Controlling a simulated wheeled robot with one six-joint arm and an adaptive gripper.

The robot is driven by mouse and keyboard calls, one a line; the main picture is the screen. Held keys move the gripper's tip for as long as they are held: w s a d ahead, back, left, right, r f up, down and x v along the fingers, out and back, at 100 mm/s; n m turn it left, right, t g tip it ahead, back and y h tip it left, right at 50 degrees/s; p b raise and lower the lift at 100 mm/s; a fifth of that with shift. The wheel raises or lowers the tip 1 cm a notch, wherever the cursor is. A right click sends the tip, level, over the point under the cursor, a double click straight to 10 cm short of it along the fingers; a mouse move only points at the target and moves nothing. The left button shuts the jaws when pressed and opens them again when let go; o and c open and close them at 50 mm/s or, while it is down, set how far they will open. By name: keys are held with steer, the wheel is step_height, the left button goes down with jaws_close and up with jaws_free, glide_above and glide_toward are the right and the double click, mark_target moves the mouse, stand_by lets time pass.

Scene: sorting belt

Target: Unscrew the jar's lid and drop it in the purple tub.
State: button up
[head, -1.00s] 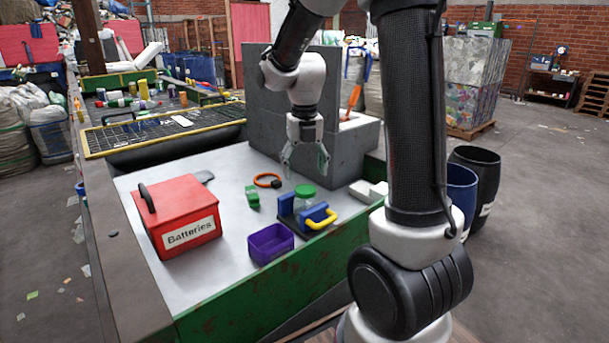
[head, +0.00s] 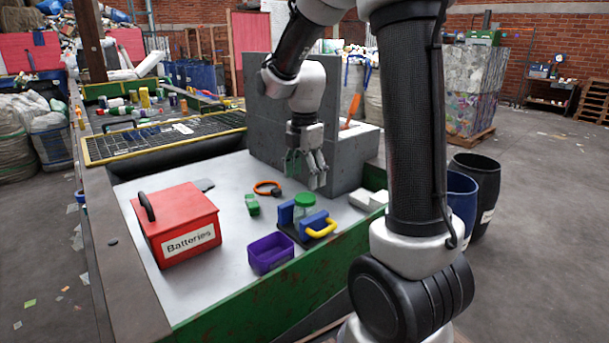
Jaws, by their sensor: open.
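A clear jar (head: 304,213) with a green lid (head: 304,199) stands upright between the blue jaws of a clamp (head: 313,225) on a dark base with a yellow handle. The lid is on the jar. The purple tub (head: 270,254) stands just left and in front of the clamp and looks empty. My gripper (head: 306,180) points down with its fingers apart and empty. In the head view it appears just above the lid; the exact height gap is hard to tell.
A red Batteries box (head: 178,225) stands at the left of the table. A green block (head: 252,205) and an orange ring (head: 267,187) lie left of the jar. A grey wall (head: 262,125) rises behind. White blocks (head: 369,198) lie to the right.

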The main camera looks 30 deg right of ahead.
mark_target(306, 197)
steer(key=m, duration=0.3)
steer(key=shift+m, duration=0.3)
steer(key=shift+o, duration=0.3)
steer(key=r, duration=0.1)
steer(key=s+r, duration=0.1)
steer(key=r, duration=0.1)
steer(key=shift+a, duration=0.1)
steer(key=shift+f, duration=3.9)
steer(key=c, duration=1.1)
